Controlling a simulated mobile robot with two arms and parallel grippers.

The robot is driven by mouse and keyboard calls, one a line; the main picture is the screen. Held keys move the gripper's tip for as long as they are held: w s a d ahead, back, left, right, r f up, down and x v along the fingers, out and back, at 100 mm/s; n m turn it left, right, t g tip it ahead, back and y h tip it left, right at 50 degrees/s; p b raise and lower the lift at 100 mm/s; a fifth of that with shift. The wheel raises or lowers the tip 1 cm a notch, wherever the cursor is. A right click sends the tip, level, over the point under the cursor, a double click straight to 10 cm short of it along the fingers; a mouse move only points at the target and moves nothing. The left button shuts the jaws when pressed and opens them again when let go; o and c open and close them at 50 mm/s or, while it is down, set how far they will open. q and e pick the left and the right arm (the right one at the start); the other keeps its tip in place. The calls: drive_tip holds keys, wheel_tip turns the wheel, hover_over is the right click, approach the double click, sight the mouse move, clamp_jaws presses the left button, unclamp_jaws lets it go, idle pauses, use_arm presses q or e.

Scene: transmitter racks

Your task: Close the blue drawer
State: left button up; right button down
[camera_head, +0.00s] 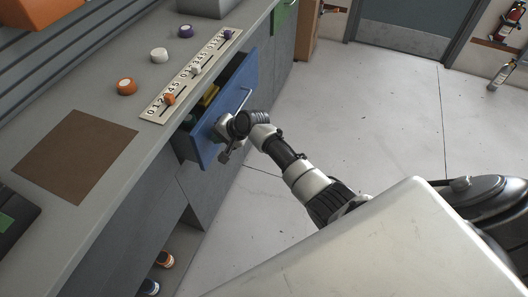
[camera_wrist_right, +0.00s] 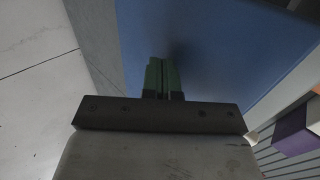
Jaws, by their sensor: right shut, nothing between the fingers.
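The blue drawer (camera_head: 207,147) stands pulled out of the grey counter in the head view, with a light bar handle on its front and yellow and dark items inside. My right gripper (camera_head: 226,153) is at the front of the drawer, near its lower part, below the handle. In the right wrist view the shut green fingertips (camera_wrist_right: 162,74) point at the blue front (camera_wrist_right: 215,50), very close to it. I cannot tell whether they touch. The fingers are empty. My left gripper is not in view.
On the counter (camera_head: 62,225) are orange, white and purple round knobs, a slider strip (camera_head: 158,107) and a brown mat (camera_head: 76,156). A green-fronted drawer (camera_head: 284,14) sits farther along. Small items lie on a low shelf. The floor (camera_head: 370,115) right of the counter is clear.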

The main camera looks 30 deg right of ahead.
drive_tip(key=w+a+b, duration=0.1)
drive_tip(key=w+a, duration=0.1)
drive_tip(key=w+a+b, duration=0.1)
drive_tip(key=w+a, duration=0.1)
drive_tip(key=shift+w+f+b, duration=0.15)
drive_tip(key=shift+w+b, duration=0.15)
drive_tip(key=shift+w, duration=0.1)
drive_tip(key=shift+w+a+b, duration=0.3)
drive_tip(key=shift+w+a, duration=0.2)
drive_tip(key=shift+r, duration=0.25)
drive_tip(key=shift+w+a+r, duration=0.1)
